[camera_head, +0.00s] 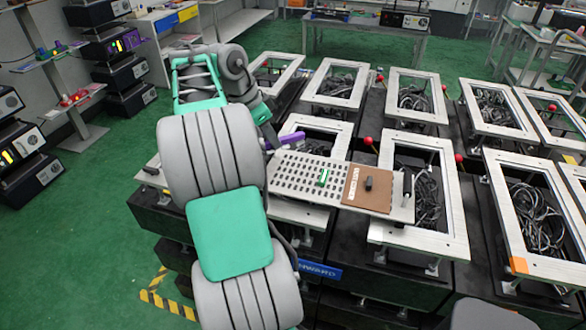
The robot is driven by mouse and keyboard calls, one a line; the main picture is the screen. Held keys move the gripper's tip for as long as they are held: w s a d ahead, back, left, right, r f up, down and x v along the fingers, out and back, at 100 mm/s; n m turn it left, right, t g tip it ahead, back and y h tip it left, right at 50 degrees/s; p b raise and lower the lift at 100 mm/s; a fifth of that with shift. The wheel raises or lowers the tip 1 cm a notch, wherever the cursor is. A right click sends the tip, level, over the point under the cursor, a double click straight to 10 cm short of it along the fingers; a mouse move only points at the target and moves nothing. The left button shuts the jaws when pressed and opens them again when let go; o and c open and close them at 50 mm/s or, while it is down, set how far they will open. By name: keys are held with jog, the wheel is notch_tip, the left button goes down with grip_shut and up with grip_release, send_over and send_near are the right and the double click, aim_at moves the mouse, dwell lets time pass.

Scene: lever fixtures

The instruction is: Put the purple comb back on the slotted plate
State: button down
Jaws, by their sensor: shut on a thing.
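The purple comb (291,138) is held just above and beyond the left end of the slotted plate, its right part showing clear of my arm. The slotted plate (309,166) is pale with rows of dark slots. A small green piece (323,177) stands on it, and a brown panel (366,188) with a dark block covers its right part. My gripper (271,141) is shut on the comb at its left end. My arm hides much of the gripper and the plate's left edge.
White frames holding black cables (420,190) surround the plate on the right and behind. Red-knobbed levers (368,141) stand among them. Dark units with a blue label (320,271) lie below. Green floor (90,230) is open at left.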

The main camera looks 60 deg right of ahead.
jog(key=s+d+f, duration=0.1)
jog(key=s+f, duration=0.1)
jog(key=f, duration=0.1)
jog(key=s+d+f, duration=0.1)
jog(key=f, duration=0.1)
jog(key=shift+s+d+b, duration=0.3)
jog(key=shift+s+b, duration=0.05)
jog(key=shift+b, duration=0.05)
jog(key=x, duration=0.3)
jog(key=shift+s+a+f, duration=0.1)
jog(key=shift+a+f, duration=0.15)
jog(key=shift+f, duration=0.5)
jog(key=c, duration=1.4)
grip_release()
jog(key=shift+o, duration=0.3)
